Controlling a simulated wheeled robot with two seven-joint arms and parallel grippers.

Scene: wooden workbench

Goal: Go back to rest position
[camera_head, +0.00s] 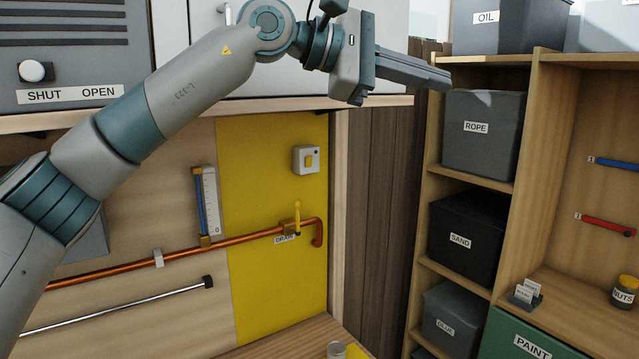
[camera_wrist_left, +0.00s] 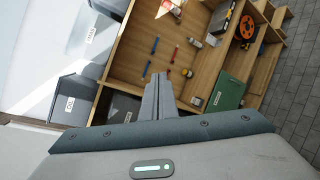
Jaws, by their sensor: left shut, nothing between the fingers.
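My left arm comes in from the left in the head view and reaches up across the top middle. My left gripper (camera_head: 443,79) points right, level with the upper shelf, in front of the grey ROPE bin. Its fingers are together and hold nothing. In the left wrist view the shut fingers of this gripper (camera_wrist_left: 160,76) point toward the shelf unit. My right gripper is in neither view.
A wooden shelf unit (camera_head: 539,100) on the right holds a ROPE bin (camera_head: 500,160), a SAND bin (camera_head: 465,210) and a green PAINT bin (camera_head: 500,345). A copper pipe (camera_head: 205,249) with a yellow-handled DRAIN valve (camera_head: 297,215) runs along the wall. A white cabinet (camera_head: 205,50) is behind my arm.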

